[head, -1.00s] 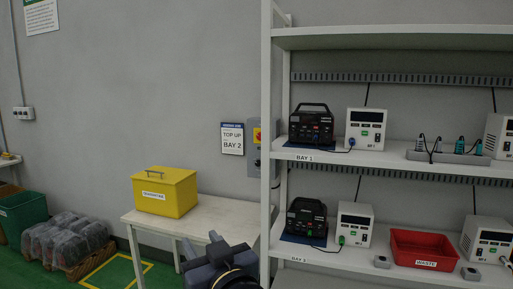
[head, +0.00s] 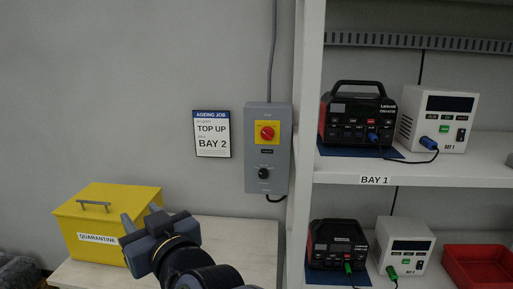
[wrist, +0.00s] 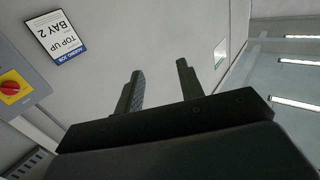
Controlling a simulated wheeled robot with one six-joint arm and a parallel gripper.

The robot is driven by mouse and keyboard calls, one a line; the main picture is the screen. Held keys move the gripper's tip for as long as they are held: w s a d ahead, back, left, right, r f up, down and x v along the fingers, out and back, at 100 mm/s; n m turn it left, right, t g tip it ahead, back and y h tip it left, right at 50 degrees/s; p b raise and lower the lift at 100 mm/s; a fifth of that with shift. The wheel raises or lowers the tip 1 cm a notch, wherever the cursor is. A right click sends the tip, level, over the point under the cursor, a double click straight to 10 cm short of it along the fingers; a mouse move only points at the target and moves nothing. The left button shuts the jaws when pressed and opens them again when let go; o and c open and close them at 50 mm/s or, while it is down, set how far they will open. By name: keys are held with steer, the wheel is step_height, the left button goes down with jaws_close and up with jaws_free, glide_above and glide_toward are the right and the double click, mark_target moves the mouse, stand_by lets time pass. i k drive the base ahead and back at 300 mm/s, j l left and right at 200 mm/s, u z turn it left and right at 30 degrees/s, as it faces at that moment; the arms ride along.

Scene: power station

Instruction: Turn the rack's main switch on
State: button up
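The main switch is a red rotary knob (head: 267,132) on a yellow plate, on a grey control box (head: 250,177) on the wall left of the rack. The knob's exact setting is too small to read. In the wrist view the red knob (wrist: 10,88) shows at the left edge. My gripper (wrist: 158,80) is open and empty, its two fingers apart, pointing up the wall and away from the knob. In the head view my arm is low, in front of the table, left of and below the box.
A sign (head: 212,134) reading "TOP UP BAY 2" hangs left of the box. A yellow quarantine box (head: 85,250) stands on the table (head: 240,240). The rack's upright (head: 304,150) is close on the right. Power units and a red bin (head: 475,262) stand on the shelves.

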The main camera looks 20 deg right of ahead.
mark_target(267, 133)
steer(key=i+j+z, duration=0.15)
steer(key=i+z, duration=0.25)
steer(key=i+j+z, duration=0.15)
steer(key=z, duration=0.25)
steer(key=i+j+z, duration=0.15)
steer(key=j+z, duration=0.25)
steer(key=z, duration=0.45)
